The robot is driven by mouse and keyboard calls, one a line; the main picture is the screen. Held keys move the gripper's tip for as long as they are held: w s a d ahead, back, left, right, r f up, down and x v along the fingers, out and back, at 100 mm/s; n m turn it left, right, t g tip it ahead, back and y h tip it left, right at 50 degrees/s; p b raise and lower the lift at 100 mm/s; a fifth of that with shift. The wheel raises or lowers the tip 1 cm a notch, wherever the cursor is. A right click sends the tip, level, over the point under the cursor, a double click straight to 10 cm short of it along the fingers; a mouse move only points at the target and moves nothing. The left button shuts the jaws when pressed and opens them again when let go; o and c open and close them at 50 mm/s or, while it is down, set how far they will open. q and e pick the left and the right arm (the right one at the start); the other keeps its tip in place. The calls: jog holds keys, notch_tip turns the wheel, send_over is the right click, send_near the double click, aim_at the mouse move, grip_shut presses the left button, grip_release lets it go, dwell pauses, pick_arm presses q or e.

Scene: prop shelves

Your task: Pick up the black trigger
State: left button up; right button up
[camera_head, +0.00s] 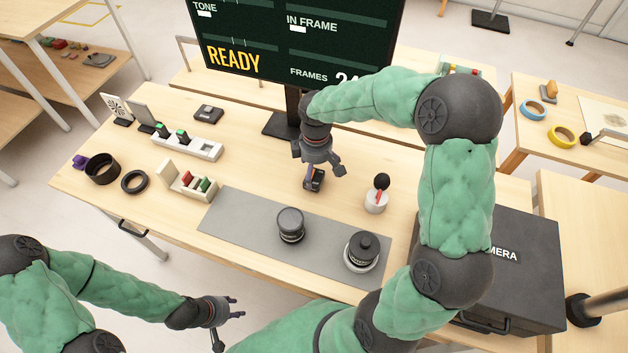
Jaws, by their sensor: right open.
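A small black object (314,182) with an orange-red patch, which looks like the black trigger, lies on the wooden table behind the grey mat. My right gripper (324,171) is directly above it with open fingers, pointing down. One finger overlaps the object in the picture, so I cannot tell whether they touch. My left gripper (227,325) is open and empty in front of the table's near edge, away from the objects.
The grey mat (245,222) holds two dark round lens-like items (291,225) (362,250). A white holder (376,201) with a black-and-red piece stands right of my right gripper. A monitor (290,40) rises behind, and a black case (520,260) sits right. Racks (187,145) stand left.

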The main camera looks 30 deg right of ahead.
aim_at(315, 177)
jog(key=f+b, duration=0.2)
jog(key=f, duration=0.3)
jog(key=shift+w+b, duration=0.2)
jog(key=shift+b, duration=0.1)
jog(key=c, duration=1.4)
